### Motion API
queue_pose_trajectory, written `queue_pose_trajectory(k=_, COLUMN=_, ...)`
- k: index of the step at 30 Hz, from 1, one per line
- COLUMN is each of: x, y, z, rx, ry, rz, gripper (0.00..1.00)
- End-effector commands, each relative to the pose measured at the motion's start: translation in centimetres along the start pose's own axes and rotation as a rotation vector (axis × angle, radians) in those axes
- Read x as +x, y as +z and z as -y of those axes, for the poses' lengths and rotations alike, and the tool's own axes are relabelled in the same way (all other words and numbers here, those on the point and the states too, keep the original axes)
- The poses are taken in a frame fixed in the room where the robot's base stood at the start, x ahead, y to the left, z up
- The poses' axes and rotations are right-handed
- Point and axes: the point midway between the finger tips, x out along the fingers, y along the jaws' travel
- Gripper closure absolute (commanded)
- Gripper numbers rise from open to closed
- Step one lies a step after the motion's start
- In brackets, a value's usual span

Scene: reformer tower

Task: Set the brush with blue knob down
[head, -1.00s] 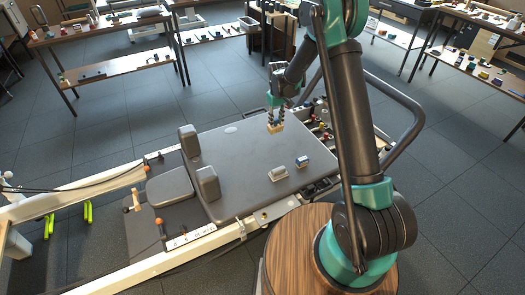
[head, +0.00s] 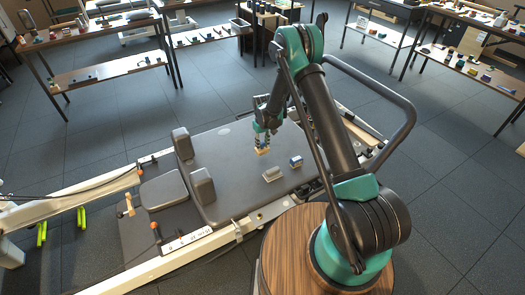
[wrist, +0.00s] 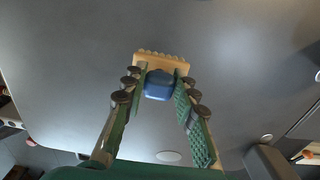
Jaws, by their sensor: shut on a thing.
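My gripper (head: 261,142) is over the dark grey padded carriage (head: 225,150) of the reformer, pointing down. It is shut on the brush with blue knob (wrist: 160,62). In the wrist view the blue knob sits between the two green-padded fingers. The brush's tan body, with a scalloped edge, shows beyond the fingertips. In the head view the tan body (head: 263,151) shows just below the fingertips, close to the pad. I cannot tell whether it touches the pad.
Two upright shoulder rests (head: 202,186) stand at the left. The pad between them and the brush is clear. Tables with small items stand behind.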

Motion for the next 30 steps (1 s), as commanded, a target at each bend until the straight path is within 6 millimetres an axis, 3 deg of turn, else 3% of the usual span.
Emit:
queue_pose_trajectory(k=12, x=4.0, y=0.0, z=0.0, rx=0.000, ry=0.000, rz=0.000, gripper=1.00)
queue_pose_trajectory(k=22, x=4.3, y=0.0, z=0.0, rx=0.000, ry=0.000, rz=0.000, gripper=1.00)
queue_pose_trajectory(k=23, x=4.3, y=0.0, z=0.0, rx=0.000, ry=0.000, rz=0.000, gripper=0.71)
queue_pose_trajectory(k=27, x=4.3, y=0.0, z=0.0, rx=0.000, ry=0.000, rz=0.000, gripper=0.54)
queue_pose_trajectory(k=30, x=4.3, y=0.0, z=0.0, rx=0.000, ry=0.000, rz=0.000, gripper=0.51)
